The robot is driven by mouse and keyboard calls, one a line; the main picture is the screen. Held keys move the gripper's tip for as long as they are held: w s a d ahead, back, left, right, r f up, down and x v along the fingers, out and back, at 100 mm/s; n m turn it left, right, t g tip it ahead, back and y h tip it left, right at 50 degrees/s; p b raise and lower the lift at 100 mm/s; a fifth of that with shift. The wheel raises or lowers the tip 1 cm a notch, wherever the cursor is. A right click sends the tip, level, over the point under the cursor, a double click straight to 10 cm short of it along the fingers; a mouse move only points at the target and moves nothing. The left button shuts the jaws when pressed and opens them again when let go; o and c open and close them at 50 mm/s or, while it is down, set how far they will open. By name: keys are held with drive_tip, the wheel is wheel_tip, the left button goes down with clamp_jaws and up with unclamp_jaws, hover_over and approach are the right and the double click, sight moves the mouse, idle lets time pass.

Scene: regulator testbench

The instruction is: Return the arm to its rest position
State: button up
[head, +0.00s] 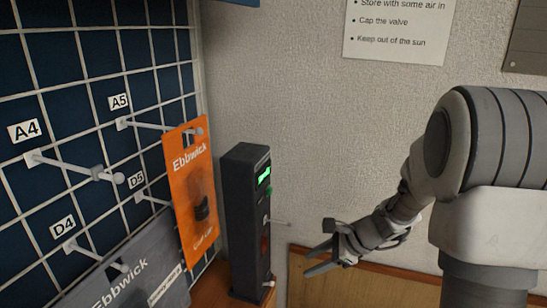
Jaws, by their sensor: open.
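My gripper (322,258) is at the lower middle of the head view, at the end of my arm, which comes in from the right. Its fingers are apart and I see nothing between them. It is to the right of a dark upright device (247,215) with a small lit green display, with a gap between them in the picture. The arm is bent, with the forearm slanting down to the left.
A wire grid (80,92) with labelled pegs stands at the left. An orange Ebbwick package (182,165) and a grey one (140,275) hang there. A printed sheet (398,30) is on the wall. Wall space between device and arm looks clear.

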drive_tip(key=s+a+r+n+h+p, duration=0.1)
drive_tip(key=s+a+r+n+h, duration=0.1)
drive_tip(key=s+r+n, duration=0.9)
drive_tip(key=s+d+r+n+t+h, duration=0.1)
drive_tip(key=s+d+r+n+h, duration=0.1)
drive_tip(key=s+r+n, duration=0.2)
drive_tip(key=s+d+r+n+h+p, duration=0.1)
drive_tip(key=s+d+r+n+h, duration=0.1)
drive_tip(key=s, duration=0.6)
drive_tip(key=r+n+h, duration=0.1)
drive_tip(key=r+n, duration=0.1)
drive_tip(key=shift+n+t, duration=0.3)
drive_tip(key=shift+t, duration=0.1)
drive_tip(key=shift+d, duration=0.15)
